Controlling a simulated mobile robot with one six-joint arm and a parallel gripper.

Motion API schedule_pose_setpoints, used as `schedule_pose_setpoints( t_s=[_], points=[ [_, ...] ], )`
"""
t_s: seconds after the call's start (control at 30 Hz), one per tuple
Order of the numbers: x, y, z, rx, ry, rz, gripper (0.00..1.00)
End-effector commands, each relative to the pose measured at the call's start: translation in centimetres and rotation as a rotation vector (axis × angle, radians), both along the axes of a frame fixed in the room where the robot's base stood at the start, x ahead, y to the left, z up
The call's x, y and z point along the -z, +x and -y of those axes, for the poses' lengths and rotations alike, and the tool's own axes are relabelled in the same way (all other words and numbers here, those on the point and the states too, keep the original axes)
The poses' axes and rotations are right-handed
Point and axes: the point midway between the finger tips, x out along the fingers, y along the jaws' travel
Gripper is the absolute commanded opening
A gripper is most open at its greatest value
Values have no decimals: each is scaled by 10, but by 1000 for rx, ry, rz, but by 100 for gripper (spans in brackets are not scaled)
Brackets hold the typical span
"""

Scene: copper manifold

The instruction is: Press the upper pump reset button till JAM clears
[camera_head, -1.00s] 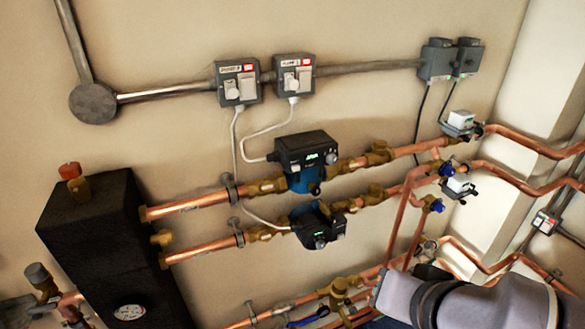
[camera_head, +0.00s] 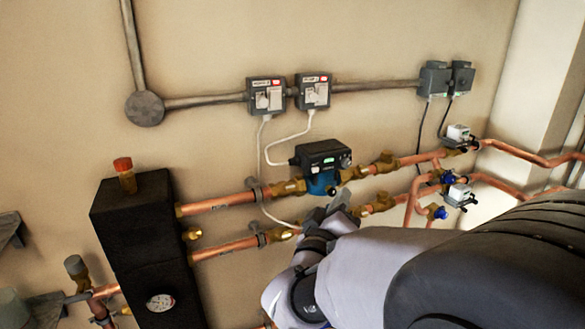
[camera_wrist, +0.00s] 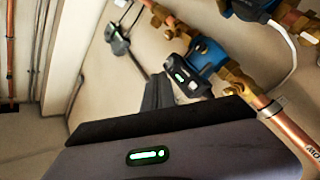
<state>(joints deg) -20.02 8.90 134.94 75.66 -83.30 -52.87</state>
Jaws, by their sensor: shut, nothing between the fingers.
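The upper pump (camera_head: 322,166) has a blue body and a black head with a small display and a round knob, and sits on the upper copper pipe. The wrist view looks upside down; the upper pump (camera_wrist: 203,58) shows there with tiny green marks too small to read. I cannot make out the reset button or any JAM text. My gripper (camera_head: 342,200) is shut and empty, just below and right of the upper pump's head, and hides the lower pump in the head view. In the wrist view my gripper's fingers (camera_wrist: 158,88) are beside the pump's head; I cannot tell if they touch.
The lower pump (camera_wrist: 247,9) shows in the wrist view with a white cable. Brass valves (camera_head: 383,164) flank the upper pump. Two switch boxes (camera_head: 266,95) (camera_head: 314,91) hang above with white cables. A black manifold block (camera_head: 135,220) with a gauge stands left.

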Motion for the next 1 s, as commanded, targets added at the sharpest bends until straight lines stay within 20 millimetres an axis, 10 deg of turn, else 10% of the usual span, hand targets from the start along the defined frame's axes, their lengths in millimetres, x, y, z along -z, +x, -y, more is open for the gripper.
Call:
schedule_pose_setpoints(
  t_s=[1.0],
  points=[
    [0,84,-27,-1,4,1,0]
  ],
)
